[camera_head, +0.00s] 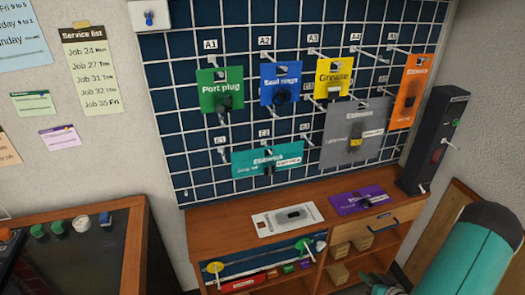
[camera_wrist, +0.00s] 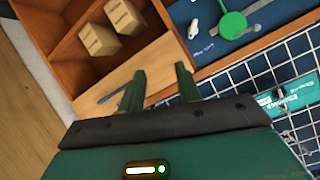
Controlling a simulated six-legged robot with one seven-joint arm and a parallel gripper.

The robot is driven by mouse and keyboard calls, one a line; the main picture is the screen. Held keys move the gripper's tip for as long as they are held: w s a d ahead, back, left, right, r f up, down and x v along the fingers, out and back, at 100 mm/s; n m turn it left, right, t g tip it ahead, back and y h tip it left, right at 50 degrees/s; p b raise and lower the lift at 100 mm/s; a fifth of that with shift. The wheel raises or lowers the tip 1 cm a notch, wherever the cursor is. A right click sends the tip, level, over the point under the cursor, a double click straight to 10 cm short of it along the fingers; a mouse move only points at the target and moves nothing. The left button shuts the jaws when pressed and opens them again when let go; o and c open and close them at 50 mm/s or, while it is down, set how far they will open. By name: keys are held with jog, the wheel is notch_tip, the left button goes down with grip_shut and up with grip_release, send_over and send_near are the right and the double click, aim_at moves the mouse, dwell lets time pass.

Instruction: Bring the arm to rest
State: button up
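My gripper (camera_wrist: 159,82) shows in the wrist view with its two dark green fingers apart and nothing held between them. It is in front of the wooden cabinet (camera_wrist: 88,103), whose shelf edge shows beyond the fingers. In the head view my teal arm reaches in at the lower right, in front of the cabinet (camera_head: 235,237). A small part of the gripper (camera_head: 384,286) shows at the bottom edge there, and its fingers are not clear in that view.
A blue grid board (camera_head: 180,120) with hanging cards stands behind the cabinet. A white card (camera_head: 265,221) and a purple card (camera_head: 345,205) lie on the cabinet top. Cardboard boxes (camera_wrist: 99,40) sit on its shelves. A dark upright device (camera_head: 432,140) stands right of the board.

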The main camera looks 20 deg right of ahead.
jog(key=w+d+r+n+g+h, duration=0.2)
jog(key=w+r, duration=0.4)
jog(key=r, duration=0.3)
jog(key=w+a+r+g+h, duration=0.15)
jog(key=a+r, duration=0.35)
jog(key=r, duration=0.5)
jog(key=w+a+r+g+h, duration=0.1)
jog(key=w+a+r, duration=0.2)
jog(key=a+r, duration=0.5)
jog(key=s+a+r+g, duration=0.1)
jog(key=s+a+r, duration=0.3)
jog(key=a+r, duration=0.6)
jog(key=s+a+r+n+g+y, duration=0.1)
jog(key=s+a+r+y, duration=0.1)
jog(key=s+a, duration=0.4)
jog(key=s+a+r+n+y, duration=0.1)
jog(key=s+a+r+y, duration=0.1)
jog(key=s+a, duration=0.5)
jog(key=shift+s+a+r+g, duration=0.35)
jog(key=shift+s+r, duration=0.1)
jog(key=shift+r, duration=0.35)
